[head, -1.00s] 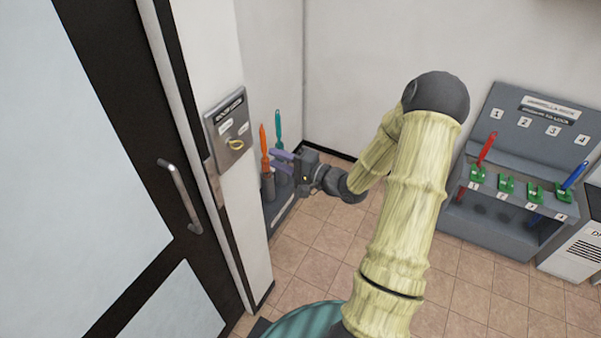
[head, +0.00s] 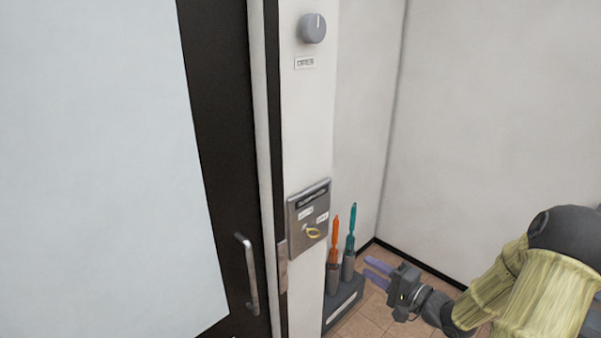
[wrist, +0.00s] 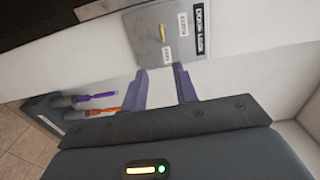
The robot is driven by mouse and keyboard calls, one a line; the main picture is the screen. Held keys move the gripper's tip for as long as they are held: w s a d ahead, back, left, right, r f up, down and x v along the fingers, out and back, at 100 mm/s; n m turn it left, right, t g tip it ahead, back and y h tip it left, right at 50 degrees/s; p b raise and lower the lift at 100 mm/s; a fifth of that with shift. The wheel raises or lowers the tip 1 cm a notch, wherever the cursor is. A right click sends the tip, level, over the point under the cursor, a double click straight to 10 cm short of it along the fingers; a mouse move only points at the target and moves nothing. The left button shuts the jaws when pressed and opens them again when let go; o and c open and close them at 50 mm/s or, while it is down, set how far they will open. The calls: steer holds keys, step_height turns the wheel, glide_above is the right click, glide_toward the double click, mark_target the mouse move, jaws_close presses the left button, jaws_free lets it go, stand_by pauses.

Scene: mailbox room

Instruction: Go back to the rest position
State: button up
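My gripper (head: 377,273) is in the lower right of the head view, with two purple fingers pointing left. In the wrist view my gripper (wrist: 160,88) shows its two fingers apart with nothing between them. It is open and empty. In the head view it is beside the grey holder with the orange and teal umbrellas. The fingers do not seem to touch anything.
A grey lock plate (head: 297,232) with a yellow key (head: 313,234) is on the white post. A door handle (head: 248,275) is to its left. An orange umbrella (head: 334,241) and a teal one (head: 350,230) stand in a grey holder (head: 345,303). A round knob (head: 313,28) is higher up.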

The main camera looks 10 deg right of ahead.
step_height(320, 180, down, 3)
steer(key=w+a+n+g+h, duration=0.2)
steer(key=w+n+g+h, duration=0.1)
steer(key=h, duration=0.2)
steer(key=s+a+n+g+h, duration=0.2)
steer(key=s+a+n+g, duration=0.2)
steer(key=s, duration=0.5)
steer(key=s+a+r+n+g+h, duration=0.1)
steer(key=s+a+n+g+h, duration=0.2)
steer(key=s, duration=0.6)
steer(key=shift+a+r+n+g+b, duration=0.15)
steer(key=shift+a+n+g+b, duration=0.35)
steer(key=shift+a+g, duration=0.5)
steer(key=shift+w+a, duration=0.1)
steer(key=shift+a, duration=0.05)
